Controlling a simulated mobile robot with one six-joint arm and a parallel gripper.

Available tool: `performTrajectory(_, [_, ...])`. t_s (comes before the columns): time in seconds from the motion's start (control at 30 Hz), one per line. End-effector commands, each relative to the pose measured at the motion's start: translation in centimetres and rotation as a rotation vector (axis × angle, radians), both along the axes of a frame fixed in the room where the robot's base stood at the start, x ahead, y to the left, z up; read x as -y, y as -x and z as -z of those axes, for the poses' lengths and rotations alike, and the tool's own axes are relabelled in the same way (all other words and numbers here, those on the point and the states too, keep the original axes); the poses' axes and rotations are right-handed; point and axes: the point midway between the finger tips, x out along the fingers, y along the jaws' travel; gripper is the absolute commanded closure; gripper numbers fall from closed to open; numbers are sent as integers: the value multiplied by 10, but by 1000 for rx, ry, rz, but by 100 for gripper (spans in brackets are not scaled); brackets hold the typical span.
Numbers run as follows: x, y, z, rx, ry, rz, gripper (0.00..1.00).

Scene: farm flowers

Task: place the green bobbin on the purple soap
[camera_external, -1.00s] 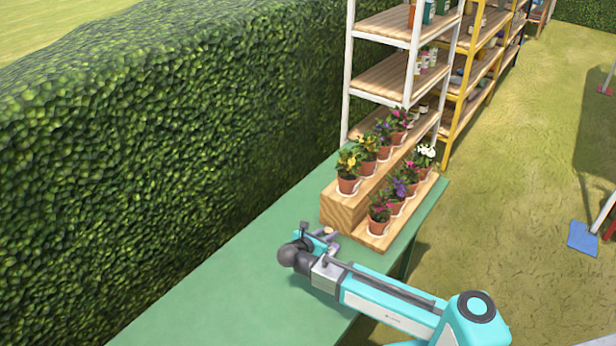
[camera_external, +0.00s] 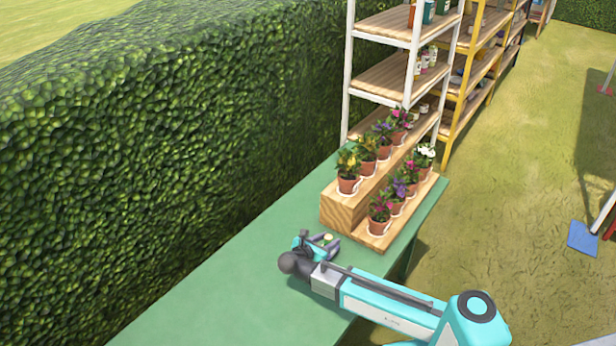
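My gripper (camera_external: 328,242) is low over the green table, just in front of the wooden plant stand. Its grey fingers point toward the stand. A small pale round thing (camera_external: 328,237) shows at the fingertips; it is too small to tell whether it is the green bobbin or whether the fingers hold it. I cannot make out the purple soap; my wrist and arm cover part of the table there.
The green table (camera_external: 215,290) is bare to the left and front. A stepped wooden stand (camera_external: 340,210) with several potted flowers stands just beyond my gripper. A hedge (camera_external: 150,150) runs along the left, and shelves (camera_external: 385,80) stand behind.

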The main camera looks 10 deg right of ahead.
Motion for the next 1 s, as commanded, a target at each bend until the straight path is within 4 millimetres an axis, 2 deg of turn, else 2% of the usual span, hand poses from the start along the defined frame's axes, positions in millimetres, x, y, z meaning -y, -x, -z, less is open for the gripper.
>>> performTrajectory(0.53, [0,0,-4,0,0,0,58])
performTrajectory(1.0, [-45,42,-30,0,0,-3,58])
